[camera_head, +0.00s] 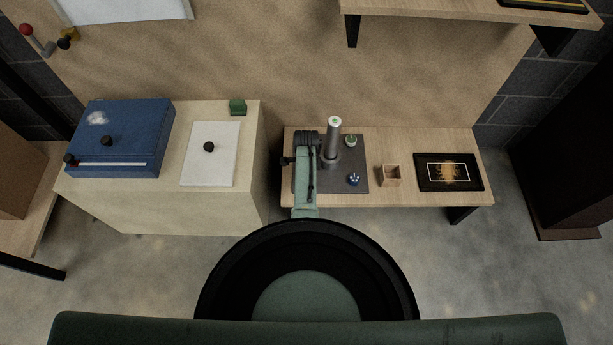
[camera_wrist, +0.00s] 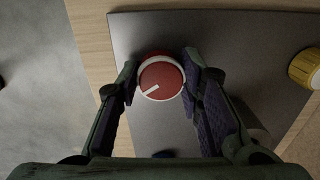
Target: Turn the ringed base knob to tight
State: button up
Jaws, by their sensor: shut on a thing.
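The ringed knob (camera_wrist: 162,79) is red with a white ring and a short white pointer line, which points to the lower left in the wrist view. It sits on a grey base plate (camera_wrist: 225,35), which also shows in the head view (camera_head: 358,181). My gripper (camera_wrist: 161,73) is shut on the knob, with one finger on its left side and one on its right. In the head view my arm covers the left part of the plate, and I cannot make out the red knob there.
A yellow knob (camera_wrist: 306,68) is at the right in the wrist view.

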jog(key=shift+m, duration=2.2)
jog(key=o, duration=1.2)
jog(key=shift+c, duration=0.2)
jog(key=shift+r, duration=0.1)
notch_tip(320, 180, up, 12)
jog(key=shift+s, duration=0.25)
jog(key=shift+a, duration=0.1)
